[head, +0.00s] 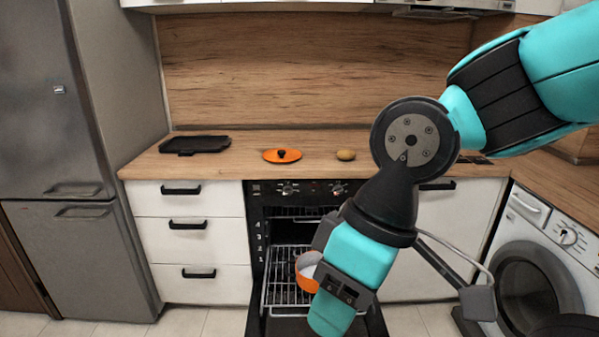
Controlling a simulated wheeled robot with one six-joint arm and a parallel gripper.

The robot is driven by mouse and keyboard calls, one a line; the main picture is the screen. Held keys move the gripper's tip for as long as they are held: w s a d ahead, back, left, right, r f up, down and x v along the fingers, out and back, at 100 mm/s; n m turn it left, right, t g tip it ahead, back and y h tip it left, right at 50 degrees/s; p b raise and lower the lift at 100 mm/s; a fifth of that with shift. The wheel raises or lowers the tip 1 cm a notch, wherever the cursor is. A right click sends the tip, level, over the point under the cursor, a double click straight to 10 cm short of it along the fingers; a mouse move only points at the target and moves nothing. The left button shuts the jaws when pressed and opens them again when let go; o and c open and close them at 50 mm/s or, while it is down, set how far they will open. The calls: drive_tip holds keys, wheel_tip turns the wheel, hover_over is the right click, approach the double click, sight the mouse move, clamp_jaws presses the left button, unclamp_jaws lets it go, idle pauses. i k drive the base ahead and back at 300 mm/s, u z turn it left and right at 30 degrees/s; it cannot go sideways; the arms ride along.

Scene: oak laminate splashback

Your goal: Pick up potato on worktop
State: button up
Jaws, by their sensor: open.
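The potato (346,155) is a small brownish oval on the wooden worktop (240,160), right of the orange lid and just left of my arm's dark joint. My gripper (325,285) hangs lower, in front of the open oven, pointing down and well below the potato. It is open; its fingertips are partly hidden behind its teal and dark body. The potato is in plain view and nothing touches it.
An orange lid (283,156) with a black knob and a black tray (195,145) lie on the worktop. The oven door is open, with an orange pot (308,272) on the rack (285,292) beside my gripper. A fridge (55,150) stands left, a washing machine (535,260) right.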

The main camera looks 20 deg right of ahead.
sight(346, 155)
drive_tip(key=u, duration=0.25)
drive_tip(key=k, duration=0.25)
drive_tip(key=z, duration=1.05)
drive_tip(key=i, duration=0.65)
drive_tip(key=z, duration=0.65)
drive_tip(key=i, duration=0.7)
drive_tip(key=u, duration=0.7)
drive_tip(key=i, duration=0.9)
drive_tip(key=u, duration=0.8)
